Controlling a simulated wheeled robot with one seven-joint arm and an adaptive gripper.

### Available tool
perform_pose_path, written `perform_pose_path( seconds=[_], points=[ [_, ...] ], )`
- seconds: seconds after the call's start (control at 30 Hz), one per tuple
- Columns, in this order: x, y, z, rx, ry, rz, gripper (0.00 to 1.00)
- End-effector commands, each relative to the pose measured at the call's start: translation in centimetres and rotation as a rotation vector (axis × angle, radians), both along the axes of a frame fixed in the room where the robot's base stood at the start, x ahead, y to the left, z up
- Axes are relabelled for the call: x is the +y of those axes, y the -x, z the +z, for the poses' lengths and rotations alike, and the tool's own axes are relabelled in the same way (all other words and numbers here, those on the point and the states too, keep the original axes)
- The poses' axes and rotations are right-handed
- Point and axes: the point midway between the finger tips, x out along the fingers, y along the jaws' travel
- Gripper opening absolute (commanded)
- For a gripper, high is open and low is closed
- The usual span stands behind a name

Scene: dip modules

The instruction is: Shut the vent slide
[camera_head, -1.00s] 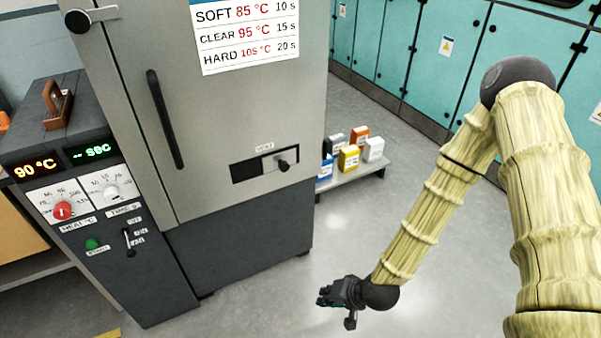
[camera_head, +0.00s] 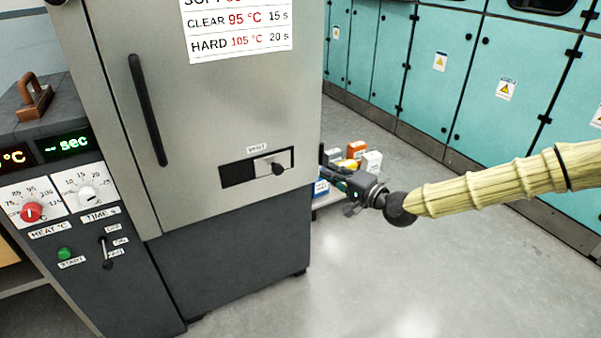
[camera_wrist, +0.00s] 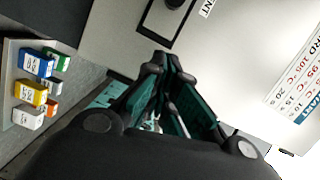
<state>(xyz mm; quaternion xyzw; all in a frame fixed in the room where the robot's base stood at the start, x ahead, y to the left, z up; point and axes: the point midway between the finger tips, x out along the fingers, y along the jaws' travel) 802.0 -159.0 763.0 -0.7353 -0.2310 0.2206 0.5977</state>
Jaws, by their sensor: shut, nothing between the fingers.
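The vent slide (camera_head: 271,165) is a light plate with a dark knob (camera_head: 278,169), set in a dark slot (camera_head: 238,172) on the grey cabinet front. The plate sits at the slot's right end, and the left part of the slot shows as a dark opening. The VENT label is above it. My gripper (camera_head: 334,172) is shut and empty, to the right of the knob and apart from it. In the wrist view its fingers (camera_wrist: 166,62) point toward the cabinet front, and part of the vent (camera_wrist: 165,22) shows at the top edge.
Several small boxes (camera_head: 372,162) stand on a low shelf behind my gripper; they also show in the wrist view (camera_wrist: 32,92). A long door handle (camera_head: 148,110) is left of the vent. A control panel (camera_head: 75,205) stands at far left. The floor in front is clear.

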Motion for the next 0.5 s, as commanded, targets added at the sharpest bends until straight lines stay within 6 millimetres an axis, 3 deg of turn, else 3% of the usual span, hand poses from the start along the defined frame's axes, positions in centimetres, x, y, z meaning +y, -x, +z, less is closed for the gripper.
perform_pose_path(
  seconds=[0.23,0.5],
  points=[
    [1.1,-1.5,0.0,-0.003,0.0,0.0,0.0],
    [3.5,-4.6,-0.3,-0.002,0.001,0.001,0.0]
  ],
)
